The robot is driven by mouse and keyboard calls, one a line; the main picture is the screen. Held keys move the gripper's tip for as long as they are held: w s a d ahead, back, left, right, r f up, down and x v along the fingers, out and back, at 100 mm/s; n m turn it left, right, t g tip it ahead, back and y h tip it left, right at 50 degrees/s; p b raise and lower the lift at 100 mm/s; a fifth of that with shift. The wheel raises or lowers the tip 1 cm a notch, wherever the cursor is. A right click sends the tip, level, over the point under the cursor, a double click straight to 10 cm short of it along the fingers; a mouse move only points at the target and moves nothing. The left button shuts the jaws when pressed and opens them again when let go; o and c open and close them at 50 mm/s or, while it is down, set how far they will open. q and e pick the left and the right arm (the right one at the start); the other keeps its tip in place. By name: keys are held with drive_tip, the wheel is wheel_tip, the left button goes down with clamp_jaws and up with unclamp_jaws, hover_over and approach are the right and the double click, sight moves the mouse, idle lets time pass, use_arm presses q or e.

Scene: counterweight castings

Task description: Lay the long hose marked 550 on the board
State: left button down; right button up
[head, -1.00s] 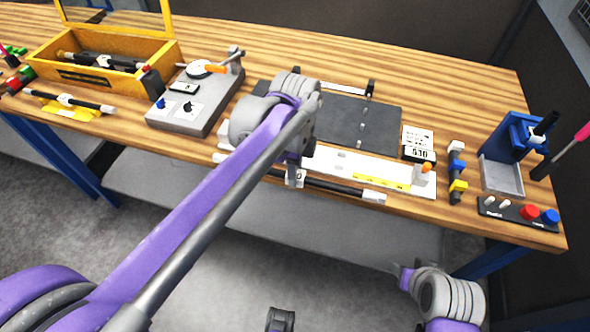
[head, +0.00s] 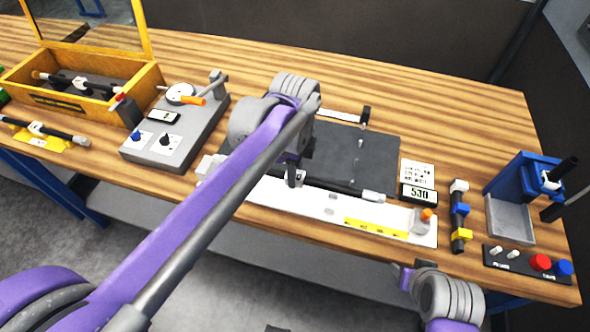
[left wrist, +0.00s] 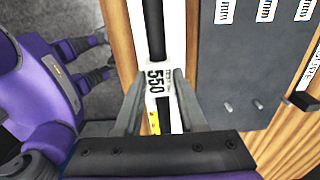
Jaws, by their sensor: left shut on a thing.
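My left gripper (head: 293,180) is shut on the long black hose (head: 343,189), at its white label. The left wrist view shows the label reading 550 (left wrist: 158,78) between the two fingers. The hose has a pale end fitting (head: 373,196) on the right, and its left part is hidden behind my arm. It is over the white board (head: 310,204), along that board's far side; I cannot tell whether it touches. The white board has a yellow strip and a post with an orange top. Behind it is a dark grey plate with pegs (head: 375,150).
A display reading 530 (head: 418,193) stands right of the plate. A grey gauge block (head: 165,148) and a yellow box (head: 140,90) stand on the left.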

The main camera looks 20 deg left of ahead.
use_arm(q)
drive_tip(key=shift+w, duration=0.1)
drive_tip(key=shift+f, duration=0.3)
drive_tip(key=b, duration=0.3)
hover_over(295, 196)
drive_tip(key=shift+f, duration=2.45)
drive_tip(key=shift+f+b, duration=0.4)
drive_tip(key=shift+f, duration=0.4)
drive_tip(key=shift+c, duration=2)
unclamp_jaws()
drive_tip(key=shift+r, duration=0.2)
